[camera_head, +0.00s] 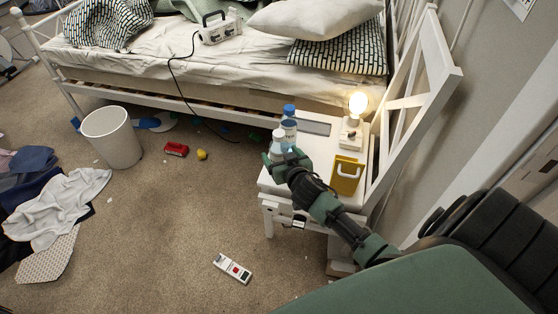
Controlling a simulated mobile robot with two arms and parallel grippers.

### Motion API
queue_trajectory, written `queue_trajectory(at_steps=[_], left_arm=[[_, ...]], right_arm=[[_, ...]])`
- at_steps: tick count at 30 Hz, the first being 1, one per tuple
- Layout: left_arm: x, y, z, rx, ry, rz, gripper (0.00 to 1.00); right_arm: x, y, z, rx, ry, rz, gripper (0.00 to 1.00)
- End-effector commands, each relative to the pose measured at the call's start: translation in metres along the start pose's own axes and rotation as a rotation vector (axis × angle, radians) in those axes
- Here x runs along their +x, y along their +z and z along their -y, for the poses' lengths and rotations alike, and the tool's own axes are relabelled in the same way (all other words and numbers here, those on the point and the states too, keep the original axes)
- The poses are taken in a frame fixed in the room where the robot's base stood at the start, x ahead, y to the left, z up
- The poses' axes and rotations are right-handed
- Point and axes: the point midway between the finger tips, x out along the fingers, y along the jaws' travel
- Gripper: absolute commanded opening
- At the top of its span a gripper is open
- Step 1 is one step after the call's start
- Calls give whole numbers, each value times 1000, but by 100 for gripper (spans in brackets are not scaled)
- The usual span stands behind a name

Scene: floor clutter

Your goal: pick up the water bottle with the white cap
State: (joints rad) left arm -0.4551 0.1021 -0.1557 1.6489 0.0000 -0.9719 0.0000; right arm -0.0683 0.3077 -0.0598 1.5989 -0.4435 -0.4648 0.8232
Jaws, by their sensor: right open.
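The water bottle with the white cap (278,138) stands upright near the left edge of the white bedside table (323,185). My right gripper (278,158) is open and its fingers are at this bottle's lower part, which they partly hide. I cannot tell whether the fingers touch it. A second bottle with a blue cap (289,113) stands just behind it, very close. My left gripper is not in view.
A glowing lamp (353,126), a dark flat item (314,127) and a yellow holder (346,176) are on the table. The bed stands behind. A white bin (112,139), clothes (62,205) and a power strip (232,268) are on the carpet.

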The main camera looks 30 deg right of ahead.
Motion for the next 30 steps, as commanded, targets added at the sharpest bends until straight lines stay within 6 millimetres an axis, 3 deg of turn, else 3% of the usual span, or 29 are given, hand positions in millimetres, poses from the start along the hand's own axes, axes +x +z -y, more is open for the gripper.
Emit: queue_trajectory(at_steps=[4, 12, 13, 18, 20, 30], left_arm=[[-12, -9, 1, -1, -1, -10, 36], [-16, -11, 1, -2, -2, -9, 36], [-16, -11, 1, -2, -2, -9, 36], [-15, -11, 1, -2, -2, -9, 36], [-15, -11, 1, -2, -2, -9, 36], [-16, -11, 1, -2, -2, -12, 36]], right_arm=[[19, 1, 0, -1, 0, 0, 81], [23, 1, 0, 0, 0, 1, 81], [23, 1, 0, 0, 0, 1, 78], [22, 1, 0, 0, 0, 1, 31], [22, 1, 0, 0, 0, 1, 16], [21, -3, 0, -1, 0, 0, 16]])
